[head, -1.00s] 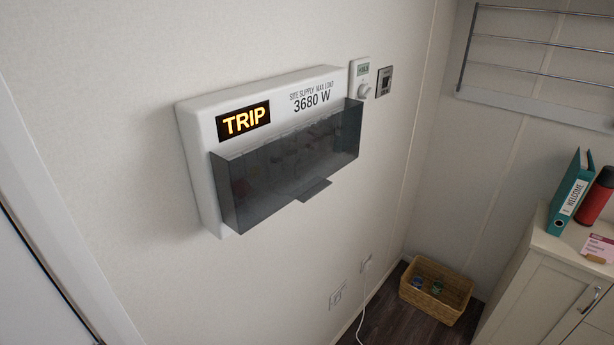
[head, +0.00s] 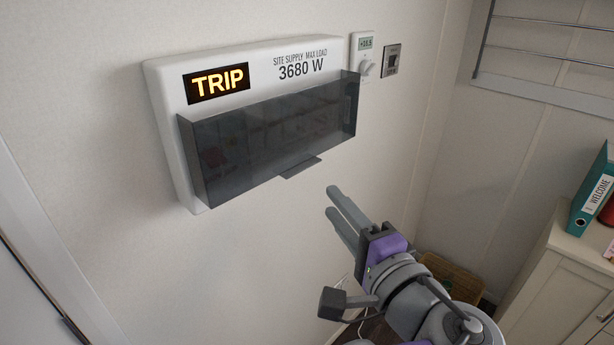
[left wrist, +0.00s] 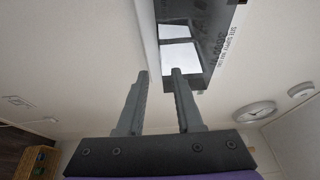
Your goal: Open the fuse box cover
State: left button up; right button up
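The white fuse box (head: 160,95) is fixed to the wall, with a lit TRIP display (head: 217,82) at its upper left. Its smoky see-through cover (head: 265,130) hangs closed over the lower front, with a small dark tab (head: 300,167) at its bottom edge. Dim shapes show behind the cover. My left gripper (head: 331,201) is open and empty, below and to the right of the tab, apart from it. In the left wrist view, the open fingers (left wrist: 159,72) point toward the cover (left wrist: 193,20). My right gripper is not in view.
A thermostat (head: 362,55) and a square switch plate (head: 391,61) are on the wall right of the box. A teal binder (head: 590,195) stands on a cabinet (head: 555,265) at right. A wicker basket (head: 455,278) is on the floor, partly hidden by my arm.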

aim_at(304, 170)
pick_arm(q)
jog(key=x, duration=1)
jog(key=shift+w+a, duration=0.25)
grip_shut()
dwell(1.0)
